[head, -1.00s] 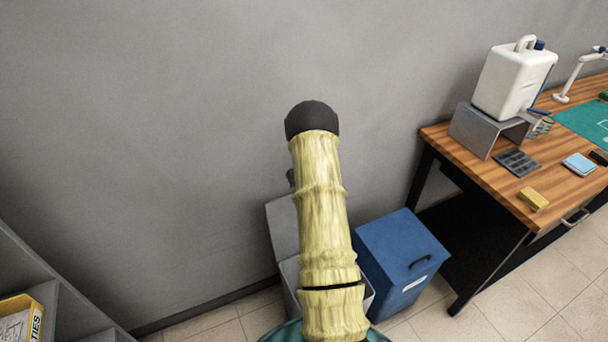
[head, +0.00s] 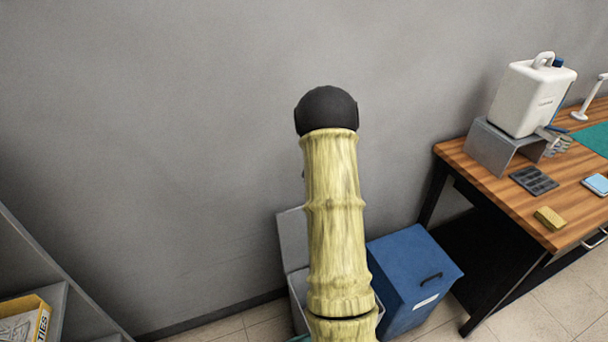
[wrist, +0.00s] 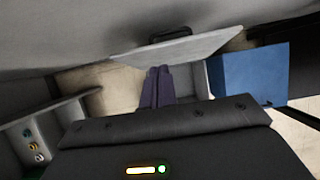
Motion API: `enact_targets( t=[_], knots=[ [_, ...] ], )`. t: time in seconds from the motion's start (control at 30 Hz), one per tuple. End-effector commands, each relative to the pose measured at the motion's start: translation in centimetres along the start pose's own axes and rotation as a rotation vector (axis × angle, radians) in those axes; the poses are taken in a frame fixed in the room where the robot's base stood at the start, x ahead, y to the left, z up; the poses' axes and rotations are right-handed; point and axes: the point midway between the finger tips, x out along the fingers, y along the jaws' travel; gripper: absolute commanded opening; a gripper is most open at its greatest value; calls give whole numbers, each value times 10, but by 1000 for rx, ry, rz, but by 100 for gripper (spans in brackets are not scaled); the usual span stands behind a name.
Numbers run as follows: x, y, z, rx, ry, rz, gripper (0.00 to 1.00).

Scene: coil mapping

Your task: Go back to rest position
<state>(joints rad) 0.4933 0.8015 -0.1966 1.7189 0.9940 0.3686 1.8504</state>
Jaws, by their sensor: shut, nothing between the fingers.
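My gripper (wrist: 158,88) shows in the wrist view as two dark purple fingers lying side by side. They are shut with nothing between them. Behind them in that view are the pale floor and a grey open-lidded bin. In the head view my raised arm stands upright in the middle, and my gripper is hidden there.
A blue bin (head: 408,275) stands beside the grey bin (head: 293,240), whose lid is up against the wall. A wooden workbench (head: 480,185) with a white canister (head: 532,98) is at the right. A grey shelf (head: 60,265) holds a yellow box (head: 42,325) at lower left. The wall fills the back.

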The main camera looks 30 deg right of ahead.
Motion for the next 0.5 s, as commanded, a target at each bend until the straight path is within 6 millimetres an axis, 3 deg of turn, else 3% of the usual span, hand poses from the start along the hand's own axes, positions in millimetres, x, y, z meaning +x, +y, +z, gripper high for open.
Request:
enact_targets(
  t=[0.27,0.37,0.5],
  knots=[
    [-2,3,0,-20,1,2,0],
    [-10,17,0,-118,9,14,0],
    [-35,60,-6,-435,27,51,0]
  ],
)
